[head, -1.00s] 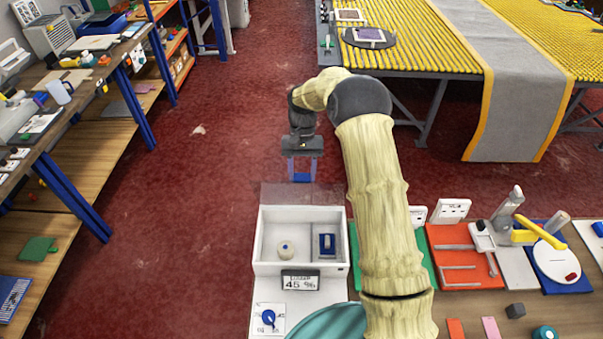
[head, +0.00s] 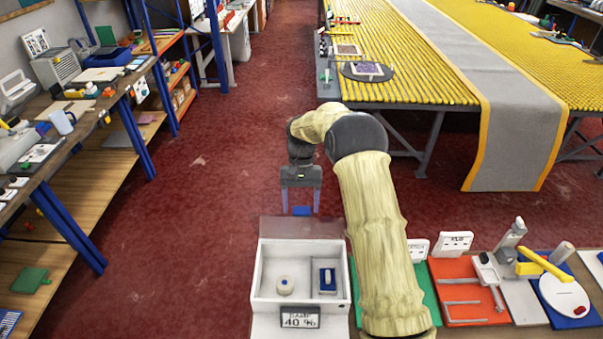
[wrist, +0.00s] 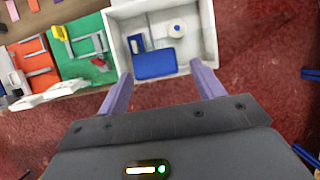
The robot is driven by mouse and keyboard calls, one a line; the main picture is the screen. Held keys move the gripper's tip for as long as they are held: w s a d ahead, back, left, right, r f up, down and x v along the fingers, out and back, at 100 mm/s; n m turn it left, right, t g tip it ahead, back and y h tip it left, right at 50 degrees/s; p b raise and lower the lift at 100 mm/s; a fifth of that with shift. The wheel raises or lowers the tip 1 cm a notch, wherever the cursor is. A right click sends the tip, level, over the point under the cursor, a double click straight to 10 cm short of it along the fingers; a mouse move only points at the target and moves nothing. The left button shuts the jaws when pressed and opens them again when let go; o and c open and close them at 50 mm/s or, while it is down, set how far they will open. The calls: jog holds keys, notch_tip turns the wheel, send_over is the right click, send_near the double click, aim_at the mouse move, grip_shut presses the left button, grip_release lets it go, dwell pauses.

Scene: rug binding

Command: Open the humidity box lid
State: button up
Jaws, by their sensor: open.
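The white humidity box (head: 258,290) stands at the near bench edge, and its top is uncovered. A see-through lid panel (head: 275,227) stands back from its far rim, with a blue tab (head: 302,211) at its far edge. My gripper (head: 301,208) is open above the tab, its fingers on either side of it; I cannot tell whether they touch it. In the wrist view, the blue tab (wrist: 155,65) lies between and beyond the purple fingertips. A round white piece (head: 285,285) and a blue piece (head: 327,279) are inside the box. Its display (head: 300,317) reads 40 %.
My arm passes just right of the box. A green board (head: 426,290), a red board (head: 462,285) and tools stand farther right. Shelving (head: 90,200) lines the left. Red floor (head: 190,230) is free beyond the box. A yellow-ribbed table (head: 400,70) stands farther back.

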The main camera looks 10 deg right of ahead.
jog(key=p+v, duration=0.2)
jog(key=v, duration=1.4)
jog(key=shift+w+d+r, duration=0.15)
jog(key=shift+w+d, duration=0.05)
jog(key=shift+w, duration=0.05)
dwell(0.4)
jog(key=s+d+f+t+b, duration=0.2)
jog(key=s+f+b, duration=0.1)
jog(key=s, duration=0.7)
jog(key=s+d+f+n+t+b, duration=0.1)
jog(key=s+f, duration=0.4)
jog(key=s, duration=0.5)
jog(key=s+d+f+t+b, duration=0.4)
jog(key=s+d+f, duration=0.1)
jog(key=s, duration=0.5)
jog(key=shift+s+h+b, duration=0.3)
jog(key=shift+b, duration=0.05)
